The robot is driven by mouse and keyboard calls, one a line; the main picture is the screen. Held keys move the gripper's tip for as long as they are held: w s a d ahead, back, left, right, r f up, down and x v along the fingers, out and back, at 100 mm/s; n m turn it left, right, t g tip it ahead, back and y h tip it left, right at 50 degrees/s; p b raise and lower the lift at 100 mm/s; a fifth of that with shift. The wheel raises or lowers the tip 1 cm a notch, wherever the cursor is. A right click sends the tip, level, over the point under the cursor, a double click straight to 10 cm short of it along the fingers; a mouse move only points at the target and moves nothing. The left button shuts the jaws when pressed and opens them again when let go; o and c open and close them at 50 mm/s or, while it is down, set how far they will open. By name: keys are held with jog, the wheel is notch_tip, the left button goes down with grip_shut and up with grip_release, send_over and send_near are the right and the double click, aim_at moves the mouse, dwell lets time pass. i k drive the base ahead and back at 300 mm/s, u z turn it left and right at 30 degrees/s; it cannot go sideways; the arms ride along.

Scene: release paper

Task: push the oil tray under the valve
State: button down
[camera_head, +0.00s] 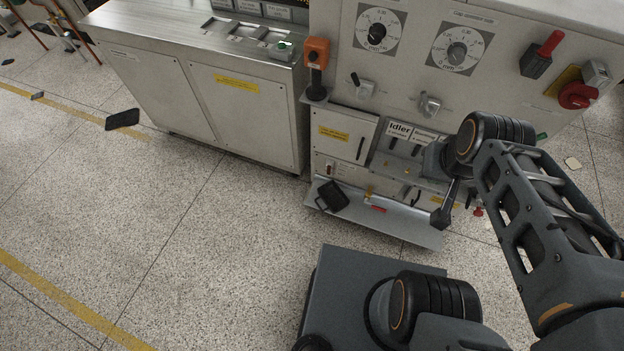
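A small black tray-like object with a handle, which looks like the oil tray (333,197), sits at the left part of a low metal ledge (410,230) at the foot of the grey machine. A small brass fitting that may be the valve (369,193) shows just right of it, above the ledge. The tray is beside this fitting, to its left. The dark end of my arm, apparently my gripper (442,216), is in front of the machine, right of the tray and apart from it. Its fingers are too small and dark to read.
The machine panel (410,80) carries dials, knobs and a red-handled switch. A metal cabinet (235,110) stands to the left. Speckled floor (200,250) is open at front left, with yellow lines. A dark flat object (122,119) is on the far-left floor.

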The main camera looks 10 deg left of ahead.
aim_at(335, 200)
jog(key=u, duration=0.55)
jog(key=k, duration=0.6)
jog(key=u, duration=1.2)
jog(key=i, duration=0.6)
jog(key=u, duration=0.7)
jog(key=i, duration=0.8)
jog(key=z, duration=0.65)
jog(key=i, duration=0.9)
jog(key=z, duration=0.85)
